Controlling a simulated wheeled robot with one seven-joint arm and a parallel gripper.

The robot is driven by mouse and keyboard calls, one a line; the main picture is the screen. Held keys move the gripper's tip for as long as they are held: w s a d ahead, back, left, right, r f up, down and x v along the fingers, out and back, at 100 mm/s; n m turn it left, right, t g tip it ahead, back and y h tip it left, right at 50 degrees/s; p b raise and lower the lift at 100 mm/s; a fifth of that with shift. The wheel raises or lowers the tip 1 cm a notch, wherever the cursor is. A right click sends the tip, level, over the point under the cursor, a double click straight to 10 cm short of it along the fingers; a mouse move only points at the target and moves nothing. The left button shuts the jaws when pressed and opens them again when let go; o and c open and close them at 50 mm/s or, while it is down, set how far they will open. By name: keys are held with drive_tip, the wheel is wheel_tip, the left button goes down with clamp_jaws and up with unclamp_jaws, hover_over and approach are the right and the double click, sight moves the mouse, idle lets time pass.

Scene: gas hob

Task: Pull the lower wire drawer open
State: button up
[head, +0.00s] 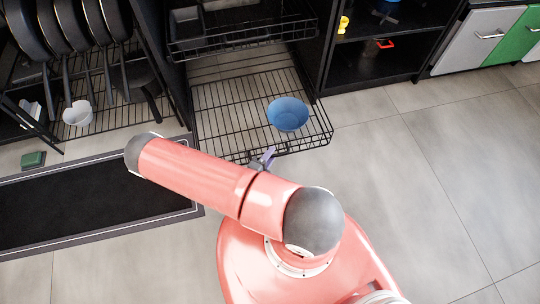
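The lower wire drawer (228,110) is a black wire basket that stands out from the dark cabinet over the floor. A blue bowl (288,113) sits in its right part. My gripper (266,157) is at the drawer's front edge, near the middle, mostly hidden behind my red arm. Only a small dark and purplish part of it shows. I cannot tell whether its fingers are around the front wire or only beside it.
An upper wire drawer (240,38) is above the lower one. Pans (70,25) hang at left, with a white cup (78,114) below. A black mat (90,205) lies on the floor at left. A shelf (375,62) stands at right. The tiled floor at right is clear.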

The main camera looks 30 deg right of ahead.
drive_tip(key=v, duration=0.7)
drive_tip(key=shift+a, duration=0.2)
drive_tip(key=shift+s+r, duration=0.1)
wheel_tip(320, 180, up, 27)
drive_tip(key=w+a+m+g+y+p, duration=0.2)
drive_tip(key=m+g+y, duration=0.55)
drive_tip(key=m, duration=1.65)
drive_tip(key=s+a+r+m+t+y+p, duration=0.1)
drive_tip(key=s+r+m+t+y, duration=0.1)
drive_tip(key=r+m, duration=0.7)
drive_tip(key=s+a+r+m+t+y+p, duration=0.1)
drive_tip(key=s+r+m+t+y, duration=0.2)
drive_tip(key=r+m, duration=0.7)
drive_tip(key=s+r+y, duration=0.2)
drive_tip(key=s+r, duration=0.1)
drive_tip(key=r, duration=0.1)
drive_tip(key=shift+s+r, duration=0.4)
drive_tip(key=shift+t, duration=0.25)
